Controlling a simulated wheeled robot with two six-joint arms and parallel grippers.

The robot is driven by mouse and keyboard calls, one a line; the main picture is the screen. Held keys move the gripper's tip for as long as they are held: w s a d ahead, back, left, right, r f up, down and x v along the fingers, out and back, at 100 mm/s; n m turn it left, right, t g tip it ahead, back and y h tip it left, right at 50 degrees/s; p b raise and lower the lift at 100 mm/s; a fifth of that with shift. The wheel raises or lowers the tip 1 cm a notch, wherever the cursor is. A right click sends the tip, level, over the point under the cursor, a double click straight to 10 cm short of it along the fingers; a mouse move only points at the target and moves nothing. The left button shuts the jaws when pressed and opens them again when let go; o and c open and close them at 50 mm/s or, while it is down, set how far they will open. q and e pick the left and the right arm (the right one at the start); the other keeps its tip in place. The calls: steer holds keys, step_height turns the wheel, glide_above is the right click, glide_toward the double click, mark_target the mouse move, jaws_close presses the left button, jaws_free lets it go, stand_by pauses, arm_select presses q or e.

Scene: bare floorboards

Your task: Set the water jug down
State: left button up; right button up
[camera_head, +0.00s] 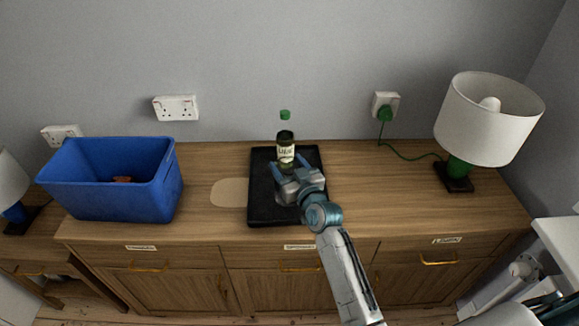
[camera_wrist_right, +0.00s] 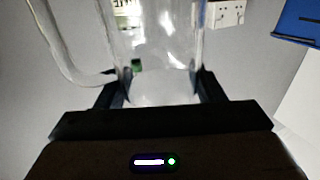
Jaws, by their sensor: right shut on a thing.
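A clear glass jug (camera_wrist_right: 165,45) with a handle on its left fills the top of the right wrist view. It sits between the fingers of my right gripper (camera_wrist_right: 160,90), which is shut on it. In the head view my right gripper (camera_head: 292,172) is over the black tray (camera_head: 262,208) on the wooden sideboard. The clear jug is hard to make out there, and I cannot tell whether it touches the tray.
A green-capped bottle (camera_head: 285,135) stands just beyond my right gripper. A blue bin (camera_head: 110,190) is at the left, with a pale oval mat (camera_head: 229,193) beside the tray. A white-shaded lamp (camera_head: 480,120) stands at the right; its green cord (camera_head: 410,153) runs to the wall.

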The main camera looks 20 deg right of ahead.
steer(key=shift+w+d+f, duration=0.15)
steer(key=shift+w+f, duration=0.35)
steer(key=shift+f, duration=0.05)
steer(key=o, duration=1.3)
steer(key=shift+f, duration=0.1)
steer(key=o, duration=0.4)
steer(key=shift+s, duration=0.15)
steer(key=shift+c, duration=0.2)
steer(key=shift+o, duration=0.2)
steer(key=shift+s+r, duration=0.15)
steer(key=shift+r, duration=0.1)
steer(key=shift+f, duration=0.1)
steer(key=shift+s+f, duration=0.1)
steer(key=shift+s, duration=0.15)
arm_select(q)
steer(key=w+f+b, duration=0.2)
steer(key=shift+w+d+f, duration=0.1)
steer(key=shift+d+f, duration=0.1)
steer(key=shift+f, duration=0.15)
arm_select(e)
steer(key=s+d, duration=0.1)
steer(key=s, duration=1)
steer(key=shift+d+r, duration=0.2)
steer(key=shift+d, duration=0.15)
steer(key=shift+s+f, duration=0.1)
steer(key=shift+s, duration=0.05)
